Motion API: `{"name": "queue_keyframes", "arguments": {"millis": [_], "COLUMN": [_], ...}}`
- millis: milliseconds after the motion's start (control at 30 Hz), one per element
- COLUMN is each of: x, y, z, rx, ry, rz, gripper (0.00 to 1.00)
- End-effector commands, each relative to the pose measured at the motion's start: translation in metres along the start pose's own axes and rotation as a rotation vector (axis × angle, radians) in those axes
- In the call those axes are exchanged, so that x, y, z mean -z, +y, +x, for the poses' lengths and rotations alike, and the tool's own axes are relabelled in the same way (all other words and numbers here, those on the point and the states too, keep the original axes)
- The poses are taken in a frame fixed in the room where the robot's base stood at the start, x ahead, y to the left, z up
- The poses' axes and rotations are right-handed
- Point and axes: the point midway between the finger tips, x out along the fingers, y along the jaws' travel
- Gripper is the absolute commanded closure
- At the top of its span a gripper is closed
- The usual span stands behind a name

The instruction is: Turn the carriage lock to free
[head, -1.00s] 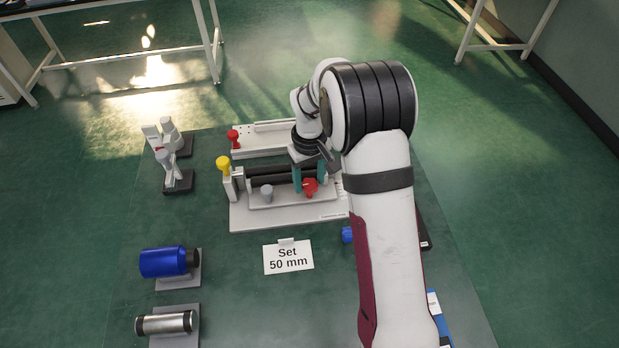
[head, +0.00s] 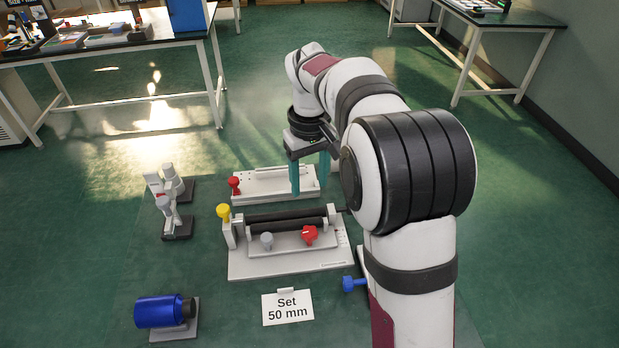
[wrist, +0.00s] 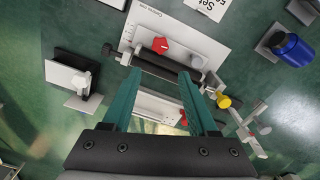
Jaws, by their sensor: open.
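A red lobed knob (head: 310,235) with a pale mark on top stands on the light carriage plate (head: 290,246) of the slide fixture. It also shows in the wrist view (wrist: 162,45). I see no readable lock label, so I cannot tell whether it stands at free. My gripper (head: 311,186) hangs above and behind the fixture, near the rear plate. Its teal fingers (wrist: 160,76) are apart, with nothing between them, clear of the red knob. A grey knob (head: 267,240) stands on the carriage left of the red one.
Dark rods (head: 285,218) run behind the carriage; a yellow knob (head: 223,211) tops the left post. A rear plate (head: 270,183) carries another red knob (head: 234,184). A "Set 50 mm" card (head: 287,307) stands in front. A blue cylinder (head: 160,311) lies front left.

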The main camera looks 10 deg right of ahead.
Motion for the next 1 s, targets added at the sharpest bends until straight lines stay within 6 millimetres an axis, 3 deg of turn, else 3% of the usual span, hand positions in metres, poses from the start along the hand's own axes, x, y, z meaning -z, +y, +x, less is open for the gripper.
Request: {"name": "queue_keyframes", "arguments": {"millis": [200, 267, 333, 433, 567, 667, 1000], "x": [0.0, 0.0, 0.0, -0.001, -0.001, -0.002, -0.002], "y": [0.0, 0.0, 0.0, 0.0, 0.0, 0.0, 0.0], "z": [-0.001, -0.001, 0.0, 0.001, 0.008, 0.029, 0.127], "rx": [0.0, 0.0, 0.0, 0.0, -0.001, -0.001, -0.002], "ry": [0.0, -0.001, -0.001, -0.002, -0.004, -0.007, -0.005], "rz": [-0.001, 0.014, 0.146, 0.42, 0.587, 0.592, 0.589], "gripper": [0.41, 0.32, 0.23, 0.23, 0.23, 0.23, 0.23]}}
